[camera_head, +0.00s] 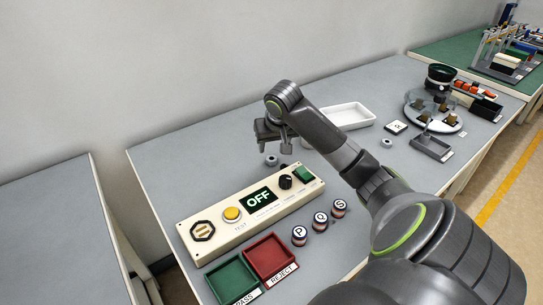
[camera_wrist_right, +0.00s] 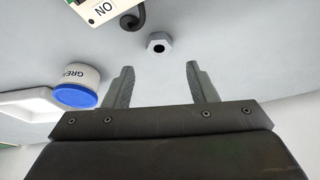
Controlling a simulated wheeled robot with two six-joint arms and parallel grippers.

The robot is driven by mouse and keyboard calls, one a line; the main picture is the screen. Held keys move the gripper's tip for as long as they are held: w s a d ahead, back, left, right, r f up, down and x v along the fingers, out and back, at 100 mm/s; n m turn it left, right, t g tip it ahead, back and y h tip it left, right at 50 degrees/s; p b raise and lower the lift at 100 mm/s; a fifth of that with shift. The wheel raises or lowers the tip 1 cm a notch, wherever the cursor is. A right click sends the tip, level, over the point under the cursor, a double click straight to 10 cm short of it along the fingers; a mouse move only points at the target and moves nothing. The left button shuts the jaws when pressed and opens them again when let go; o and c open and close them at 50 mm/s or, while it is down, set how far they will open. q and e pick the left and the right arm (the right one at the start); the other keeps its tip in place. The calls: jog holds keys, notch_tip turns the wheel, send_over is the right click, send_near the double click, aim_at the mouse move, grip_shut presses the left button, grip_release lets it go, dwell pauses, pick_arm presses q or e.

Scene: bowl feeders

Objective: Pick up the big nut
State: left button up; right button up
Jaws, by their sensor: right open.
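A grey hex nut (camera_head: 271,160) lies on the grey table, just behind the control panel. In the right wrist view the nut (camera_wrist_right: 159,43) lies flat, hole up, ahead of the gap between my fingertips and apart from them. My right gripper (camera_head: 274,146) is open and empty, above and close to this nut. Its two fingers also show in the wrist view (camera_wrist_right: 160,78). Another grey nut (camera_head: 387,142) lies farther right near a small white card. I cannot tell surely which nut is bigger. My left gripper is out of view.
A control panel (camera_head: 220,216) reading OFF stands in front, with green (camera_head: 231,281) and red (camera_head: 270,258) trays before it. A white tray (camera_head: 352,108) is behind my arm. A blue-lidded jar (camera_wrist_right: 78,87) sits left of my fingers in the wrist view. A black hooked cable (camera_wrist_right: 134,20) is near the nut.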

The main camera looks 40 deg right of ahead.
aim_at(272, 158)
jog(key=shift+x, duration=3.1)
jog(key=shift+s+a, duration=0.1)
jog(key=shift+s, duration=0.15)
jog(key=shift+c, duration=0.3)
jog(key=c, duration=1)
jog(key=shift+r, duration=0.1)
